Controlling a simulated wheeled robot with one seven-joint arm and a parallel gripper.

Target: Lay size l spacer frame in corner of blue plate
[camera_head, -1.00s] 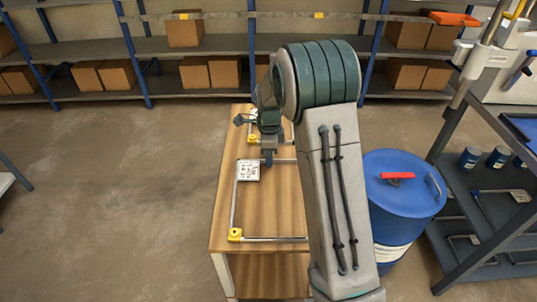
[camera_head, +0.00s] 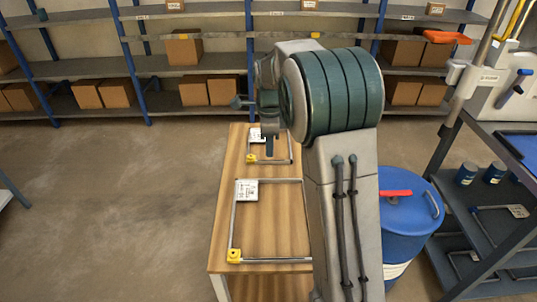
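A large spacer frame (camera_head: 234,222) with a white label and a yellow corner piece lies on the wooden table. A smaller frame (camera_head: 289,149), also with a white label and yellow corner, lies behind it. The size lettering is too small to read. My gripper (camera_head: 269,153) points down in front of the smaller frame in the picture; its height above the table is unclear. Its fingers are too small and partly hidden by my arm to judge. Nothing is visibly held. A blue plate (camera_head: 518,150) shows partly on the grey cart at the right edge.
The wooden table (camera_head: 222,240) is partly covered by my arm. A blue barrel (camera_head: 402,222) with a red handle stands right of it. The grey cart (camera_head: 452,205) carries blue cans and more labelled frames on its lower shelves. Box shelves line the back. Floor at left is clear.

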